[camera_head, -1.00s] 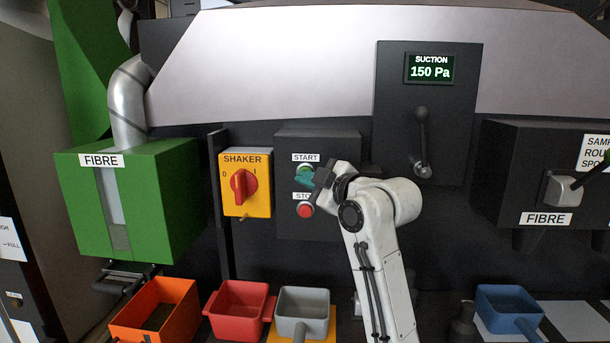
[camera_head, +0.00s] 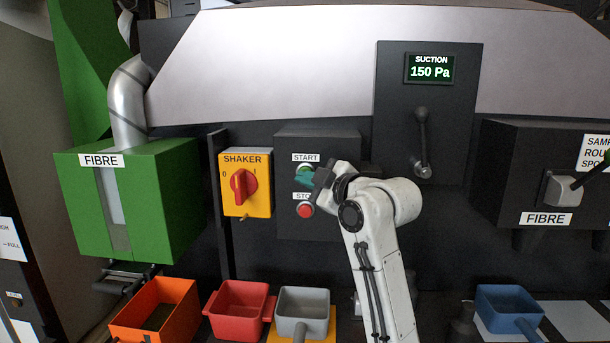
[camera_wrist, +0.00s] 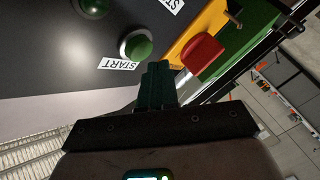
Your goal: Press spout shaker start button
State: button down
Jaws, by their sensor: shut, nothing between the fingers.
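The green START button (camera_head: 305,169) sits on a dark control box (camera_head: 340,150), under its white START label, and is partly covered by my gripper. The red STOP button (camera_head: 305,210) is below it. My gripper (camera_head: 305,179) is shut and empty, its teal fingers pointing left across the front of the box. In the wrist view the START button (camera_wrist: 137,46) is in full view, with the shut fingertips (camera_wrist: 156,68) close to its lower right. I cannot tell whether they touch it.
A yellow SHAKER switch (camera_head: 246,200) with a red knob is left of the box. A green FIBRE box (camera_head: 150,190) stands further left, a suction panel (camera_head: 395,130) with a lever to the right. Orange, red and grey bins are below. A second green dome (camera_wrist: 95,8) shows in the wrist view.

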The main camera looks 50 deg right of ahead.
jog(key=shift+w+d, duration=0.1)
jog(key=shift+w+d, duration=0.15)
jog(key=shift+d, duration=0.1)
jog(key=shift+w+d, duration=0.3)
jog(key=shift+d, duration=0.05)
dwell(0.9)
dwell(0.3)
jog(key=shift+s+a, duration=0.55)
jog(key=shift+a, duration=0.1)
jog(key=s+a, duration=0.1)
jog(key=a, duration=0.1)
jog(key=s+a, duration=0.2)
jog(key=shift+p, duration=0.35)
dwell(0.9)
